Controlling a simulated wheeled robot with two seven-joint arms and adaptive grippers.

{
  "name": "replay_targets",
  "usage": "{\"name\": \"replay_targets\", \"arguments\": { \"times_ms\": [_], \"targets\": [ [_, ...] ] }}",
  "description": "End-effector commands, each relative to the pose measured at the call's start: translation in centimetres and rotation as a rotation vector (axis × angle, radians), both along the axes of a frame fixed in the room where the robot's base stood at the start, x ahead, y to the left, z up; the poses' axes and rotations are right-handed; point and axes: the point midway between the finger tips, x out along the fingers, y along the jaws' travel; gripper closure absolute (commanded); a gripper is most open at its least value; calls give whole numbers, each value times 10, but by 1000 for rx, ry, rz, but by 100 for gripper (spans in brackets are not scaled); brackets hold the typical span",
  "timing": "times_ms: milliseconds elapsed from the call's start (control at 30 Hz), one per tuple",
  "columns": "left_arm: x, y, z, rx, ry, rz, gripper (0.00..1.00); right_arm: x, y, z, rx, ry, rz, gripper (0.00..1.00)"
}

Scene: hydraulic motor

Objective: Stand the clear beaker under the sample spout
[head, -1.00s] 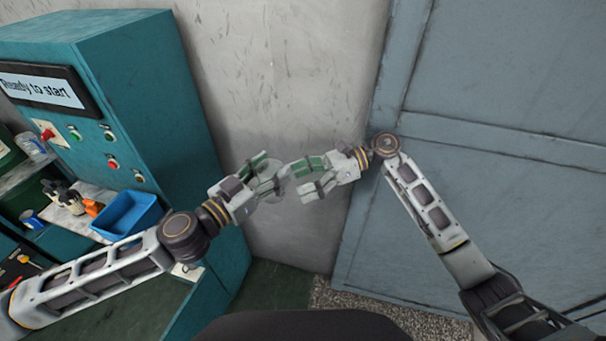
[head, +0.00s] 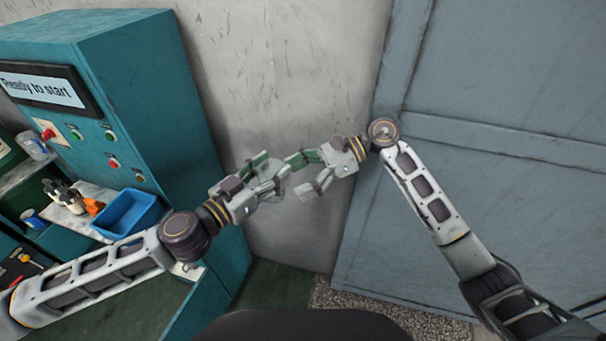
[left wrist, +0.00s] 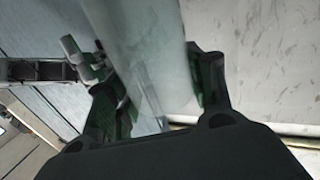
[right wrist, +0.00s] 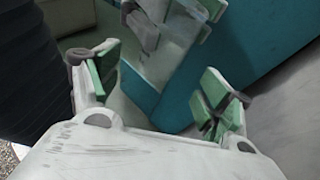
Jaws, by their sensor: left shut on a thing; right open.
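The clear beaker (left wrist: 155,60) is a see-through cylinder between the fingers of my left gripper (left wrist: 165,100) in the left wrist view. In the head view my left gripper (head: 268,175) is shut on it, held up in front of the wall; the beaker is barely visible there. My right gripper (head: 312,172) is open, close to the right of the left one, fingers pointing towards it. In the right wrist view my right gripper (right wrist: 160,92) has its fingers wide apart, with the left gripper (right wrist: 165,25) beyond. I cannot make out the sample spout.
A teal machine (head: 165,110) with buttons and a "Ready to start" display (head: 42,88) stands at the left. A blue bin (head: 130,215) and a clear jar (head: 33,146) are near its front. A grey door (head: 500,190) is at the right.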

Motion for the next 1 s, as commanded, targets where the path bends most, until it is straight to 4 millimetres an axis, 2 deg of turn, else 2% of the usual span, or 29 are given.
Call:
{"name": "replay_targets", "arguments": {
  "times_ms": [533, 1000],
  "targets": [
    [0, 0, 0, 0, 0, 0, 71, -13, 50, -21, 2, 1, 1, 21],
    [0, 0, 0, 0, 0, 0, 71, -14, 57, -24, 0, 0, -1, 21]
  ]
}}
